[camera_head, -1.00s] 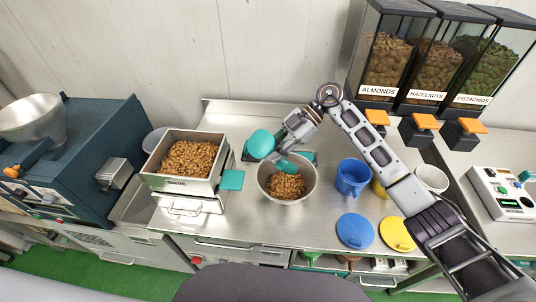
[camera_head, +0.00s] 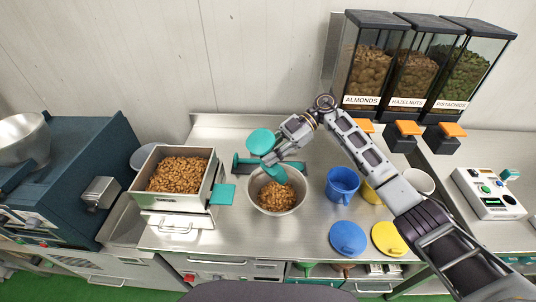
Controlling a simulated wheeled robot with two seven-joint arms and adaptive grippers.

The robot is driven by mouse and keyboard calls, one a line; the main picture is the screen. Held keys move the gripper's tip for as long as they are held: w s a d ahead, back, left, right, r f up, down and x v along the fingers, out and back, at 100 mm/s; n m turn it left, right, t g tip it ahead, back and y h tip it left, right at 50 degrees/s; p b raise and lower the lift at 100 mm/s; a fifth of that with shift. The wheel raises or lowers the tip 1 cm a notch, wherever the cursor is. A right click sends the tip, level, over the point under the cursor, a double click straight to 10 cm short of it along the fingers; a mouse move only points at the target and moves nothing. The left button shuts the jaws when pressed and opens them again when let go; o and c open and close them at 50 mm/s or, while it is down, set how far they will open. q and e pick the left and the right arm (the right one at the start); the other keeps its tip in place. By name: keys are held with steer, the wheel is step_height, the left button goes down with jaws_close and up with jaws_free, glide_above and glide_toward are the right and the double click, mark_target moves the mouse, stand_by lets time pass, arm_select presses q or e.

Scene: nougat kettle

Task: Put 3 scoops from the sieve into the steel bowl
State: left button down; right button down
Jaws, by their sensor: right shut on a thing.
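The sieve (camera_head: 207,188) is a steel box at the left, filled with brown nuts (camera_head: 180,173), with a teal tab on its right side. The steel bowl (camera_head: 299,204) stands to its right and holds a heap of similar nuts (camera_head: 276,195). My left gripper is not in view.
A blue mug (camera_head: 342,184), a yellow cup (camera_head: 371,192) and a white cup (camera_head: 419,182) stand right of the bowl. Blue (camera_head: 348,238) and yellow (camera_head: 389,239) lids lie in front. Nut dispensers (camera_head: 375,75) stand at the back right. A dark machine (camera_head: 75,165) is at the left.

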mark_target(269, 141)
steer(key=r+t+h, duration=0.2)
steer(key=t+h, duration=0.1)
steer(key=shift+n, duration=0.4)
steer(key=r+t+h, duration=0.1)
steer(key=h, duration=0.1)
steer(key=t+h, duration=0.1)
steer(key=t, duration=0.1)
steer(key=shift+r+h, duration=0.35)
steer(key=shift+h, duration=0.05)
steer(key=shift+r+n+t+h, duration=0.3)
steer(key=shift+t+h, duration=0.1)
steer(key=shift+t, duration=0.3)
steer(key=shift+r+t+h+b, duration=0.2)
steer(key=shift+t+h+b, duration=0.4)
steer(key=shift+b, duration=0.1)
steer(key=shift+r+h, duration=0.15)
steer(key=shift+h, duration=0.15)
